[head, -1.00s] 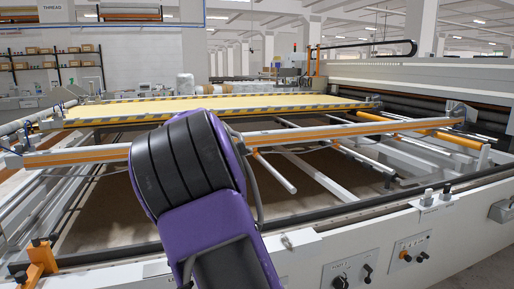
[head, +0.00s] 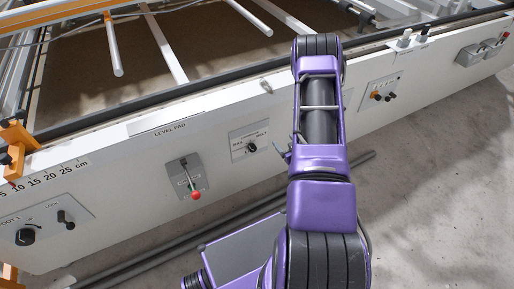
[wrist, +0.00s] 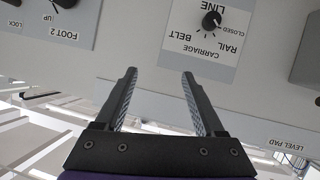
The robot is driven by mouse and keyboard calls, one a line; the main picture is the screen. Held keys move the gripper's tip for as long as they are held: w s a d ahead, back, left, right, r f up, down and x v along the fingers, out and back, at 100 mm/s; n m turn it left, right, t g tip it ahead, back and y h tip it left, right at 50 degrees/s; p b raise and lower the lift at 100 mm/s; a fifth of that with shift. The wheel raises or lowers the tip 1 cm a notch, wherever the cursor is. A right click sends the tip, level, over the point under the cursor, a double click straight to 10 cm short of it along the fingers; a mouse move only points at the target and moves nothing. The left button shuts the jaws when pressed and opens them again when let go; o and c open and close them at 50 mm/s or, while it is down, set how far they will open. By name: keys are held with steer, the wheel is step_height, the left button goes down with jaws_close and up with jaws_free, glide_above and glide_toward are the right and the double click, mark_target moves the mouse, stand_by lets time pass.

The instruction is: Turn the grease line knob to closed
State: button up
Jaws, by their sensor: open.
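The grease line knob (wrist: 211,20) is a small black round knob on a light label plate. The plate appears upside down in the wrist view, with the words LINE, CLOSED, RAIL, BELT and CARRIAGE. The knob (head: 251,147) also shows in the head view, on the white side panel left of my arm. Its exact pointer direction is too small to tell. My gripper (wrist: 158,73) is open and empty, with its two fingers apart. In the wrist view the knob lies above and right of the fingertips, not between them. In the head view my arm hides the gripper.
A red-tipped lever (head: 195,194) sits left of the knob, under the LEVEL PAD label (head: 170,130). More control plates lie at the far left (head: 43,224) and right (head: 385,93). A grey rail (head: 180,243) runs low along the panel. Bare concrete floor is free at right.

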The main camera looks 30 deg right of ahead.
steer(key=y, duration=0.2)
glide_toward(254, 149)
steer(key=b+x, duration=0.3)
steer(key=x, duration=0.6)
steer(key=shift+w+f, duration=0.1)
steer(key=shift+w, duration=0.2)
jaws_close()
